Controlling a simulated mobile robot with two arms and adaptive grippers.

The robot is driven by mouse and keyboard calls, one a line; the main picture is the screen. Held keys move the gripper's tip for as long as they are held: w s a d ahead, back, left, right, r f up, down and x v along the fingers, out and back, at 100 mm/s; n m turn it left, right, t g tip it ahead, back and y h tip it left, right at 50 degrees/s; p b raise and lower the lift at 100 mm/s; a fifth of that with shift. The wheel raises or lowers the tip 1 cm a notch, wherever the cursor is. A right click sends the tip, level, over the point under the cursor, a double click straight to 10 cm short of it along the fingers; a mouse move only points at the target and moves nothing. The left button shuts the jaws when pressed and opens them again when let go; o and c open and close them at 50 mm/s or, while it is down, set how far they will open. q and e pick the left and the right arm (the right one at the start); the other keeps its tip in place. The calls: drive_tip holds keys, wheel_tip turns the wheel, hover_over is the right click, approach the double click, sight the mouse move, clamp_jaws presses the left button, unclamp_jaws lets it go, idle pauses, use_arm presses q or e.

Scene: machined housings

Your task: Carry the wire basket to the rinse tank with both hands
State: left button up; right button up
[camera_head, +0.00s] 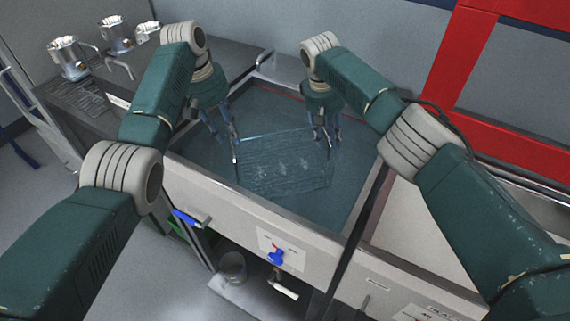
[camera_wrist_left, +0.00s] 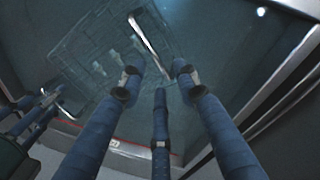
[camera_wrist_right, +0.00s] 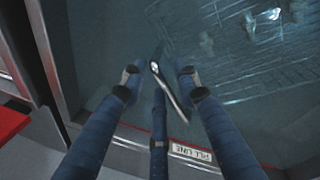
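The wire basket (camera_head: 283,172) lies low in the rinse tank (camera_head: 265,207), seen through the bluish water, with several small pale parts in it. My left gripper (camera_head: 234,142) is above the basket's left side. Its fingers stand apart around the end of a bright handle bar (camera_wrist_left: 148,40) in the left wrist view. My right gripper (camera_head: 328,137) is above the basket's right side. Its fingers are also spread, with the other handle bar (camera_wrist_right: 174,98) crossing near the middle finger. Neither gripper is visibly closed on a handle. The basket (camera_wrist_right: 270,60) also shows in the right wrist view.
Several metal housings (camera_head: 70,60) stand on the drain counter at left. A basin (camera_head: 412,225) adjoins the tank at right. A red frame (camera_head: 465,50) rises behind. A blue-handled valve (camera_head: 276,257) is on the tank front, with a bucket (camera_head: 232,267) below. A fill-line label (camera_wrist_right: 190,152) marks the tank wall.

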drive_tip(key=shift+r, duration=0.1)
use_arm(q)
wheel_tip(320, 180, up, 8)
drive_tip(key=a, duration=0.1)
drive_tip(key=shift+s+a+f, duration=0.15)
drive_tip(key=shift+s+a, duration=0.05)
drive_tip(key=shift+a, duration=0.1)
use_arm(e)
wheel_tip(320, 180, up, 12)
drive_tip(key=a, duration=0.2)
drive_tip(key=shift+s+a+f, duration=0.15)
drive_tip(key=shift+s+f, duration=0.05)
drive_tip(key=shift+s, duration=0.05)
use_arm(q)
drive_tip(key=shift+s+f, duration=0.1)
use_arm(e)
drive_tip(key=shift+s+f, duration=0.1)
drive_tip(key=shift+f, duration=0.05)
